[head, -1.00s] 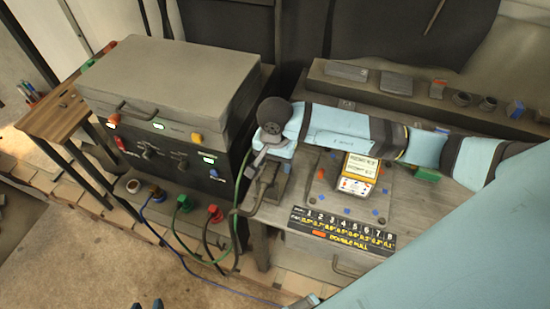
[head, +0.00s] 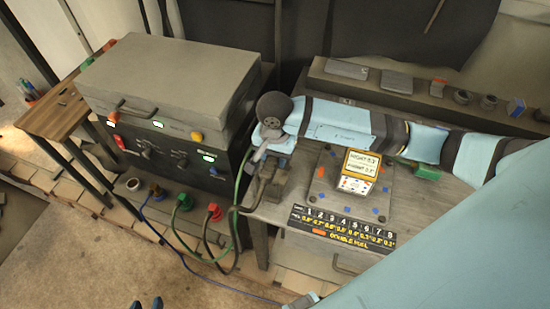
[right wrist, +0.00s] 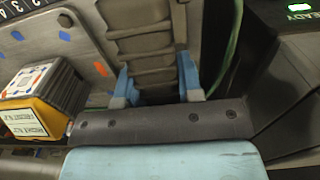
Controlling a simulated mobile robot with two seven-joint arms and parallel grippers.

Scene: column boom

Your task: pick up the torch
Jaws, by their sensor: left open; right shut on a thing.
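The torch shows in the right wrist view as a grey-brown ribbed handle (right wrist: 140,42) between my blue fingers. In the head view it is a small dark shape (head: 271,182) at the left end of the workbench, partly covered by my arm and hand. My right gripper (head: 262,155) reaches down over it from the right. In the right wrist view the right gripper (right wrist: 155,88) is shut on the torch, one finger on each side. I cannot tell whether the torch is off the bench. My left gripper (head: 148,303) is open and empty at the bottom edge, only its fingertips showing.
A dark power unit (head: 170,95) with lit switches stands left of the workbench (head: 290,205). Green, black and blue cables hang between them. A plate (head: 325,190) with a yellow-edged block (head: 360,165) lies right of the torch. A settings chart (head: 343,226) lies in front.

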